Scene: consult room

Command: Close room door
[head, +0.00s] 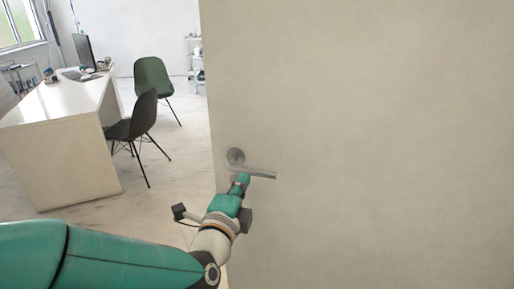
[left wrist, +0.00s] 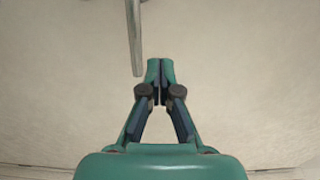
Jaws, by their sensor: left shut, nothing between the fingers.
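The room door (head: 370,110) is a plain pale panel that fills the right part of the head view. Its left edge stands clear of the wall, and the room shows past it, so the door is open. A metal lever handle (head: 262,174) with a round plate sits near that edge. The handle also shows at the top of the left wrist view (left wrist: 134,35). My left gripper (head: 241,180) is shut and empty, close by the handle. In the left wrist view its fingertips (left wrist: 160,65) lie just right of the handle's end; I cannot tell if they touch. My right gripper is not in view.
Past the door stand a white desk (head: 60,150) with a monitor (head: 84,52), a black chair (head: 138,118) and a green chair (head: 152,78). A window (head: 18,22) is at the far left. Pale floor (head: 180,165) lies clear between the chairs and the door edge.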

